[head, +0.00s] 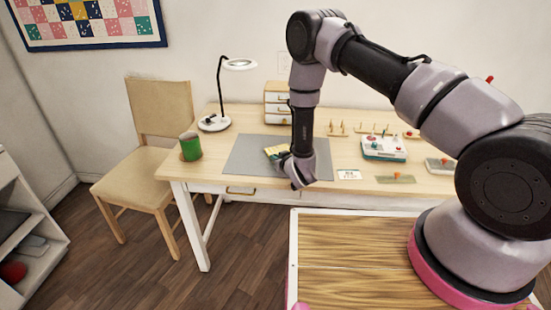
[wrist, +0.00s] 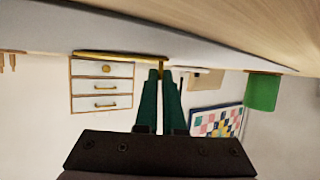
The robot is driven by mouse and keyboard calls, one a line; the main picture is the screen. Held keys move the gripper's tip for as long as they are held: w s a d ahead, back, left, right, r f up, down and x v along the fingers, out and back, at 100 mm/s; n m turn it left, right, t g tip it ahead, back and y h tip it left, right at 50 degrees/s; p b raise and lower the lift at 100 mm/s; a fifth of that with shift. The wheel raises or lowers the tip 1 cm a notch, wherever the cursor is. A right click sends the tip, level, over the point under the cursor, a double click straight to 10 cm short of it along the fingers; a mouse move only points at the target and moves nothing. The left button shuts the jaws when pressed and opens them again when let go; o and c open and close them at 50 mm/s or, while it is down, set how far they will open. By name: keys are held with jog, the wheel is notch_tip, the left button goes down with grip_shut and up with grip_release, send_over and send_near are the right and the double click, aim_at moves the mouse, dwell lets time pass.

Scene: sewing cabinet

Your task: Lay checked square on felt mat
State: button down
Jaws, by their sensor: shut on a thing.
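The checked square (head: 275,151), yellowish with a pattern, shows beside my gripper (head: 287,160) in the head view. It is over the grey felt mat (head: 245,160) on the table. In the wrist view my gripper's green fingers (wrist: 160,76) are shut on the square (wrist: 110,55), which shows edge-on as a thin yellow strip. The mat is the grey band (wrist: 70,40) near the top there. I cannot tell whether the square touches the mat. My wrist hides part of the square in the head view.
A green cup (head: 190,147) and a lamp (head: 214,122) stand left of the mat. A small drawer unit (head: 277,102) stands behind it.

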jog(key=c, duration=0.9)
grip_release()
jog(key=shift+c, duration=0.2)
jog(key=v, duration=1)
jog(key=shift+s+d+r, duration=0.2)
jog(key=shift+s, duration=0.1)
